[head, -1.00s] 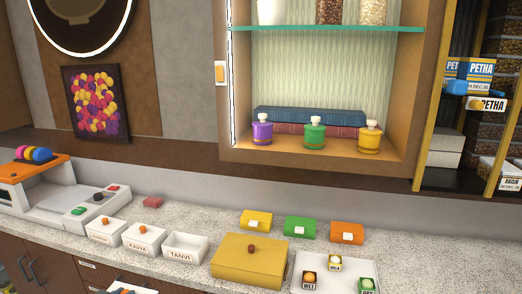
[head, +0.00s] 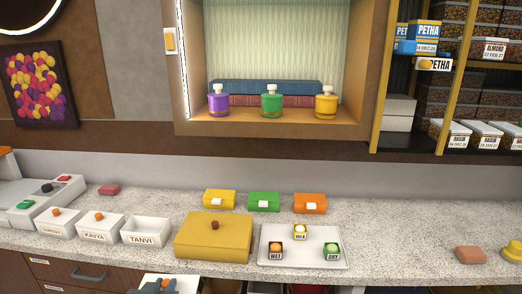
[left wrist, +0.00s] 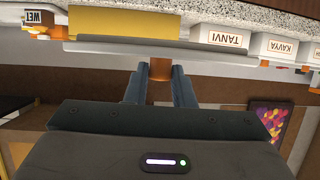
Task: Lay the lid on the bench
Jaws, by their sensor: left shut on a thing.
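My left gripper (head: 160,286) shows at the bottom edge of the head view, partly cut off. The lid (head: 187,284) appears only in part in the head view, in front of the bench edge. The bench (head: 390,240) is a speckled stone counter. A yellow box (head: 213,243) with its own brown knob stands on it, behind the held lid. My right gripper is out of view.
White boxes, one marked TANVI (head: 147,239), stand left of the yellow box. A white tray (head: 300,262) with several small cubes is to its right. Three coloured boxes stand behind.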

